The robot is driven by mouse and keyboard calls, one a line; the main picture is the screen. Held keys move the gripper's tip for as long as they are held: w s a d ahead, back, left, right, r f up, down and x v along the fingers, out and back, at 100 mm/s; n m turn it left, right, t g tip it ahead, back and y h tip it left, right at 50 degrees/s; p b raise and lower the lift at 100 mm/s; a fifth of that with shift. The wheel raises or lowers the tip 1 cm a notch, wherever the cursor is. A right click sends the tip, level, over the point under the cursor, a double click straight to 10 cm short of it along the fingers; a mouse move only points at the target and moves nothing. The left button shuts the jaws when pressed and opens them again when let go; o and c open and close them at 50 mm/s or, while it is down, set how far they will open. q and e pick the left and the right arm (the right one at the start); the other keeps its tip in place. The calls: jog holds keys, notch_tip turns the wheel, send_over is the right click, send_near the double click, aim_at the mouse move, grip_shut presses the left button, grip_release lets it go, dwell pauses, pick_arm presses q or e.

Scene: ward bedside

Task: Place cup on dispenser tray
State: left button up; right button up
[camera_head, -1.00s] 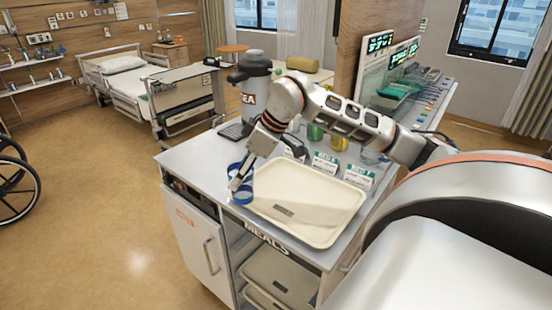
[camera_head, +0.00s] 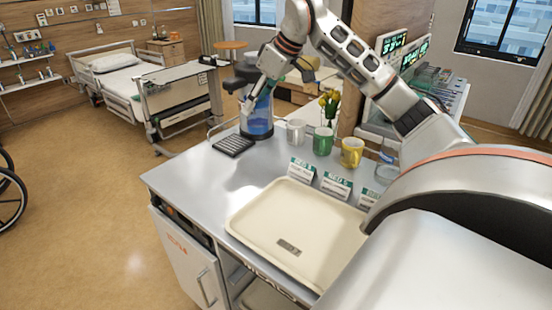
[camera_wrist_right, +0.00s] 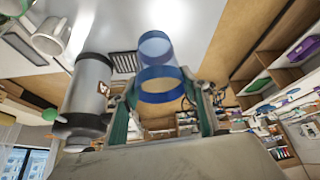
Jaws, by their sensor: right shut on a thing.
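The translucent blue cup (camera_head: 261,104) is in my right gripper (camera_head: 250,103), raised above the counter in front of the dispenser. In the right wrist view the cup (camera_wrist_right: 157,62) sits between the fingers of the right gripper (camera_wrist_right: 164,104), which are shut on it. The grey dispenser (camera_wrist_right: 88,92) stands beside the cup there; in the head view its dark top (camera_head: 246,72) shows and its body is largely hidden by gripper and cup. The black slotted dispenser tray (camera_head: 232,145) lies on the counter, bare, left of and below the cup. My left gripper is out of view.
A white mug (camera_head: 295,132), a green mug (camera_head: 323,141) and a yellow mug (camera_head: 352,152) stand right of the dispenser. Name cards (camera_head: 336,185) stand behind a large cream meal tray (camera_head: 262,235). The counter's left part (camera_head: 190,175) is clear.

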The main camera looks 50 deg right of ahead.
jog(key=shift+f+b, duration=0.75)
jog(key=shift+f, duration=9.2)
jog(key=shift+s+a, duration=0.1)
jog(key=shift+f, duration=0.1)
jog(key=o, duration=1.1)
